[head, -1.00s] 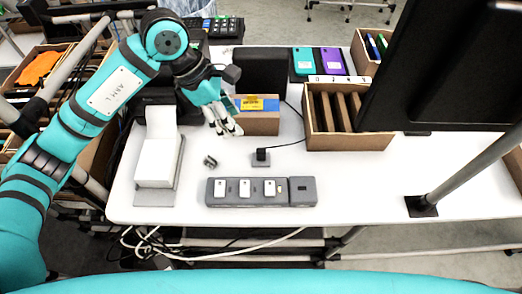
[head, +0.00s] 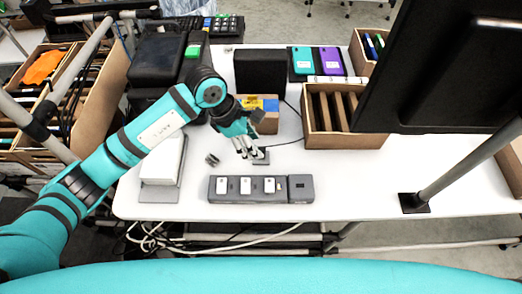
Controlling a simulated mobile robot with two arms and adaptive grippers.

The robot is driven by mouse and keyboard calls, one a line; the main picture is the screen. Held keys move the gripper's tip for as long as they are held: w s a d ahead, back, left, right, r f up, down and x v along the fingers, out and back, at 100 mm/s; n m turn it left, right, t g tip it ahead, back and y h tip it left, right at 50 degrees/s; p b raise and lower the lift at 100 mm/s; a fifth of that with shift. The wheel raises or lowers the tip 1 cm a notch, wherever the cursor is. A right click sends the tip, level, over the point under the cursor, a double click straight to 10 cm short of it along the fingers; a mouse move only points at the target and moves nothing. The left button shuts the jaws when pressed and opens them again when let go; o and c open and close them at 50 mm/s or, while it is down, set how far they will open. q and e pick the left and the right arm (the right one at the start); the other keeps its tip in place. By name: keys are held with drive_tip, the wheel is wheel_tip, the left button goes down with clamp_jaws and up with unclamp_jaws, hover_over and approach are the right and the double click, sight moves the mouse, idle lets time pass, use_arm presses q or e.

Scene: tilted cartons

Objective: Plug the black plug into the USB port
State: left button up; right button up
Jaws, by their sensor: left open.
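The black plug (head: 264,158) stands on the white table behind the grey strip, its thin cable running back and to the right. My left gripper (head: 249,155) is open, fingers pointing down, right at the plug's left side and partly covering it. I cannot tell whether the fingers touch it. The grey strip (head: 218,199) lies near the table's front edge with several white pieces on it and a dark socket block (head: 300,188) at its right end. Which opening is the USB port is too small to tell. My right gripper is not in view.
A small dark metallic piece (head: 212,160) lies left of the plug. A white box (head: 162,160) stands at the left. A cardboard box (head: 268,121) and a divided carton (head: 345,141) stand behind. A monitor (head: 445,60) overhangs the right.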

sight(261, 149)
use_arm(q)
drive_tip(key=p+x, duration=0.1)
drive_tip(key=x, duration=0.2)
drive_tip(key=shift+w+d+f+p, duration=0.25)
drive_tip(key=shift+d+p, duration=0.1)
drive_tip(key=shift+d, duration=0.15)
drive_tip(key=shift+d+f, duration=0.15)
drive_tip(key=shift+f, duration=0.3)
clamp_jaws()
